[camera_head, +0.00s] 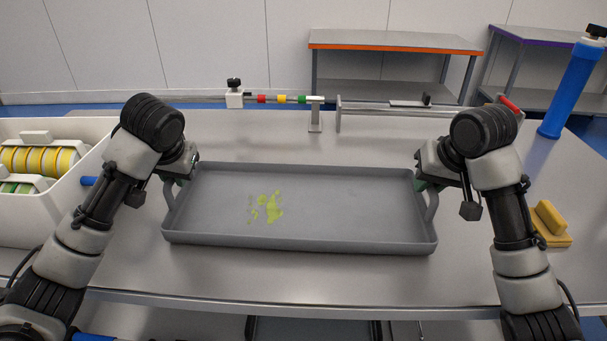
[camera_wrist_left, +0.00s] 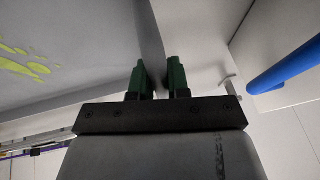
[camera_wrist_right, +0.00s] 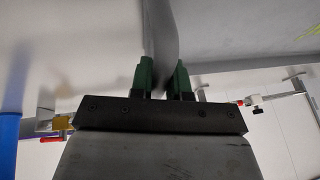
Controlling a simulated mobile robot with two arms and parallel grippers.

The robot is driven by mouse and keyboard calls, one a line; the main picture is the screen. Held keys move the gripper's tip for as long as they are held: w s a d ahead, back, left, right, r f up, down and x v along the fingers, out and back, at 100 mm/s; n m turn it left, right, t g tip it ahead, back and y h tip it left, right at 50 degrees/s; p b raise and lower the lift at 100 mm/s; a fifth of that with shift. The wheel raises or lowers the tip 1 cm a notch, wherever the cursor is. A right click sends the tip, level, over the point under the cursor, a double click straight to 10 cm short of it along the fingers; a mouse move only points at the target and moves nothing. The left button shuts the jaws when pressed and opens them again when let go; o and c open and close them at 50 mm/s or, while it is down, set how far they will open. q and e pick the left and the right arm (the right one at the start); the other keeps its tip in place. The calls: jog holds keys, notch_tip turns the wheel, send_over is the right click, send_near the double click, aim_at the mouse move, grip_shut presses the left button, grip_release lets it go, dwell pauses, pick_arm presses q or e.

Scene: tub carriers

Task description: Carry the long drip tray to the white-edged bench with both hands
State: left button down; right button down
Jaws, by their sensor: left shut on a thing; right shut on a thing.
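The long drip tray (camera_head: 340,207) is grey and shallow, with yellow-green liquid patches left of its middle. It spans between my grippers, over the steel bench top; I cannot tell whether it touches it. My left gripper (camera_head: 178,180) is shut on the handle at the tray's left end; the handle (camera_wrist_left: 152,35) stands between the green fingers in the left wrist view. My right gripper (camera_head: 426,184) is shut on the right-end handle (camera_head: 432,206), which also shows in the right wrist view (camera_wrist_right: 160,35). I cannot make out a white-edged bench in the head view.
A white crate (camera_head: 75,220) with yellow rolls stands at the left. A rod rig with coloured rings (camera_head: 282,99) lies behind the tray. A blue cylinder (camera_head: 570,92) and yellow block (camera_head: 549,220) are at the right. An orange-edged bench (camera_head: 395,40) and a purple-edged bench (camera_head: 540,36) stand behind.

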pick_arm(q)
jog(key=shift+f+b, duration=0.45)
jog(key=shift+f, duration=0.2)
pick_arm(e)
jog(key=shift+f, duration=0.65)
pick_arm(q)
jog(key=c, duration=1.1)
grip_release()
jog(key=shift+r, duration=0.2)
pick_arm(e)
jog(key=c, duration=1.1)
grip_release()
jog(key=shift+r, duration=0.15)
pick_arm(q)
jog(key=shift+r, duration=0.1)
jog(key=shift+s+r, duration=0.15)
jog(key=shift+r, duration=0.2)
jog(key=v, duration=1.1)
pick_arm(e)
jog(key=v, duration=1.2)
pick_arm(q)
jog(key=shift+d, duration=0.1)
